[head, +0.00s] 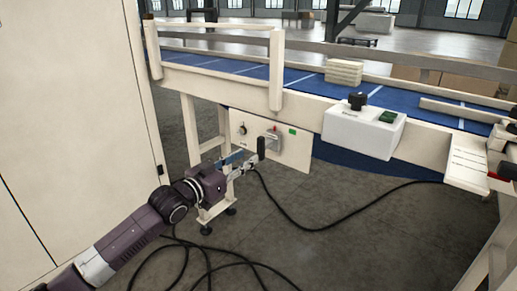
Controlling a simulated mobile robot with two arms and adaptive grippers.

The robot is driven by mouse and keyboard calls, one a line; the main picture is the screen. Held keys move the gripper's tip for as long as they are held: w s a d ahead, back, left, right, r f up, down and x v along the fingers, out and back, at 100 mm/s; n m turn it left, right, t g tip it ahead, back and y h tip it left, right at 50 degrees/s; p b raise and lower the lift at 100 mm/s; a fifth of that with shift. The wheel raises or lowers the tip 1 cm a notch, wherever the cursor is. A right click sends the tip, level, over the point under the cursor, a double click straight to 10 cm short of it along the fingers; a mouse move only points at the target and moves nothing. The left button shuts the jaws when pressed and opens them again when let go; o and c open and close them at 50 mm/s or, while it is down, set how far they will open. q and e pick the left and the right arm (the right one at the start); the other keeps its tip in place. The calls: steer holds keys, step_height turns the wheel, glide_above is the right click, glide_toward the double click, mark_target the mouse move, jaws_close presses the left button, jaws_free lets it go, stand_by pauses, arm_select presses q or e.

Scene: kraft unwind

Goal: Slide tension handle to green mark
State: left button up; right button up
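The cream control panel (305,150) hangs below the conveyor in the middle of the head view. A small green mark (292,131) is near its upper right. A grey unit (274,143) with a small red part sits on the panel, left of and below the mark. A dark upright piece (261,148), which looks like the tension handle, stands in front of this unit. My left gripper (251,162) reaches the panel from the lower left, with its fingertips close to the dark piece. I cannot tell whether they touch or grip it. My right gripper is not in view.
The blue conveyor (225,66) with cream rails runs above the panel. A white box (362,133) with a black knob and green button is mounted on its side. A tall cream cabinet (70,120) is at left. Black cables (320,229) lie on the otherwise open floor.

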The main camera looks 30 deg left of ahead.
mark_target(259, 146)
arm_select(q)
steer(key=shift+w+d+r+b, duration=0.1)
steer(key=shift+w+d+r, duration=0.15)
steer(key=shift+w, duration=1)
steer(key=shift+w+d+r+b, duration=0.15)
steer(key=shift+w+r, duration=0.05)
steer(key=shift+w, duration=1.05)
steer(key=shift+w+d+r+b, duration=0.1)
steer(key=shift+w+d+r, duration=0.15)
steer(key=shift+w, duration=1)
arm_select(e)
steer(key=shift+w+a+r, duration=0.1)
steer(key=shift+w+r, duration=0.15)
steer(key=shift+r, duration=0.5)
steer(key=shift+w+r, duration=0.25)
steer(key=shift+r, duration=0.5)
arm_select(q)
steer(key=shift+c, duration=0.3)
jaws_close()
